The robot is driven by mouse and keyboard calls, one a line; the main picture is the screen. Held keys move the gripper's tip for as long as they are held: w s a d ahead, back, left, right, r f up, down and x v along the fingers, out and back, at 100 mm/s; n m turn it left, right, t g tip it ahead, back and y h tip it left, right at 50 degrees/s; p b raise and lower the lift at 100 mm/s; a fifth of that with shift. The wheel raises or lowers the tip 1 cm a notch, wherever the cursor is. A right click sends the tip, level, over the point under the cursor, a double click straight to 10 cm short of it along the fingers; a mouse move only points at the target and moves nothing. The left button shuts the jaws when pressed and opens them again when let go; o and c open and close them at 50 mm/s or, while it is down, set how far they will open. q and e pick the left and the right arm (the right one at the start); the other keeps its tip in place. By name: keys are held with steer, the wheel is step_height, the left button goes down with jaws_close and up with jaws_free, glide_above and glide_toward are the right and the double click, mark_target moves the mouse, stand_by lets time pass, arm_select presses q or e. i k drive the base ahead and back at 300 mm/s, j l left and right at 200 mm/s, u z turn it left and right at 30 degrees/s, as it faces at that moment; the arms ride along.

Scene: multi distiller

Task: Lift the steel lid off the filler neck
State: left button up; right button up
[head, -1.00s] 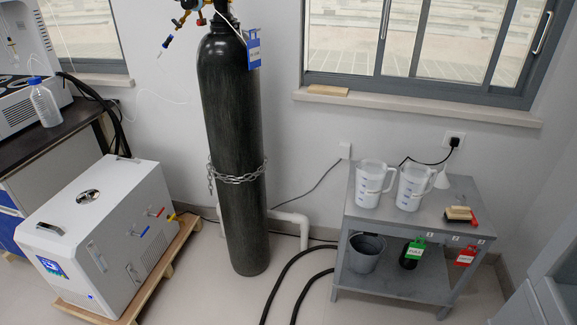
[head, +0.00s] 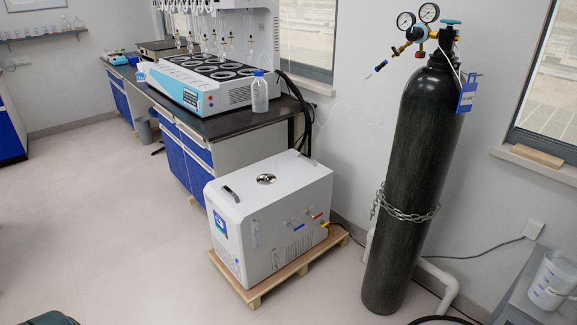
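The steel lid (head: 266,179) is a small round shiny disc on top of a white boxy chiller unit (head: 285,205). It appears to sit over the filler neck, which is hidden beneath it. The unit has a dark handle at its top left edge and stands on a low wooden pallet (head: 256,297). Neither of my grippers shows in the head view. A small dark shape at the bottom left edge is too cut off to tell.
A tall black gas cylinder (head: 412,180), chained to the wall, stands right of the unit. Behind is a bench (head: 236,123) with a multi-position distiller (head: 200,84) and a plastic bottle (head: 259,92). A grey table (head: 518,300) is at the right edge.

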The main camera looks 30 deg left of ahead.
mark_target(265, 179)
steer(key=u, duration=1.2)
steer(key=i+j, duration=0.2)
steer(key=i, duration=0.25)
steer(key=i+j+u, duration=0.1)
steer(key=i+j, duration=0.15)
steer(key=i, duration=0.25)
steer(key=i+j, duration=0.2)
steer(key=i, duration=0.3)
steer(key=i+j, duration=0.15)
steer(key=i, duration=0.3)
steer(key=i+j+u, duration=0.1)
steer(key=i, duration=0.4)
steer(key=j, duration=0.1)
